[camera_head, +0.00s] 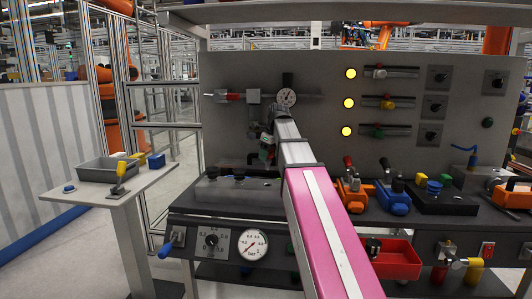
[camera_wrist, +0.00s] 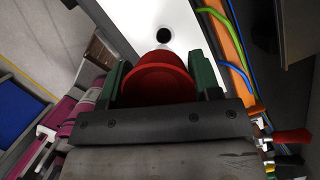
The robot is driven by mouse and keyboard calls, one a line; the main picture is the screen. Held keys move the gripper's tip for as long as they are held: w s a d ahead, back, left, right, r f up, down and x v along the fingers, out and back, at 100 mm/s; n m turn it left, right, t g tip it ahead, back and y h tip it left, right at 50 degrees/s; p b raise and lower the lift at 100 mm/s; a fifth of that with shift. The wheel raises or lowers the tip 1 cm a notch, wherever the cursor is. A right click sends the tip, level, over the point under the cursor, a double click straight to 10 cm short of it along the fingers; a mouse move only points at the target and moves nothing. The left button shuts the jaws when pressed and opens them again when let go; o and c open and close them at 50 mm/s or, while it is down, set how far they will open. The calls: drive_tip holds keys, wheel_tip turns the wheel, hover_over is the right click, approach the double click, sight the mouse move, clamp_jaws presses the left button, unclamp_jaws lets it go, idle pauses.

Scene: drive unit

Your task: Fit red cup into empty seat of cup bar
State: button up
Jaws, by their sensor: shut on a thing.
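The red cup (camera_wrist: 160,78) is held between the two dark green fingers of my gripper (camera_wrist: 162,72) in the wrist view. A pale bar (camera_wrist: 150,14) lies beyond the cup, with a round dark hole (camera_wrist: 163,35) just past the cup's rim. The cup appears apart from the hole; its height above the bar cannot be told. In the head view my gripper (camera_head: 267,148) is behind my arm, above the bench, and the cup cannot be made out. A grey bar (camera_head: 250,188) with dark round pieces on top lies below it at the bench's left.
A grey back panel carries a gauge (camera_head: 287,97) and several levers. Orange and blue clamps (camera_head: 392,200) and a red tray (camera_head: 397,260) are right of my arm. A side table (camera_head: 105,190) stands left. Coloured hoses (camera_wrist: 240,50) run beside the pale bar in the wrist view.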

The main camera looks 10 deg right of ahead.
sight(269, 163)
drive_tip(key=shift+f, duration=2.9)
drive_tip(key=shift+f, duration=0.35)
drive_tip(key=shift+f, duration=1.5)
drive_tip(key=shift+f, duration=0.25)
drive_tip(key=o, duration=1)
drive_tip(key=shift+o, duration=0.2)
drive_tip(key=v, duration=1)
drive_tip(key=shift+d+r, duration=0.15)
drive_tip(key=shift+r, duration=0.2)
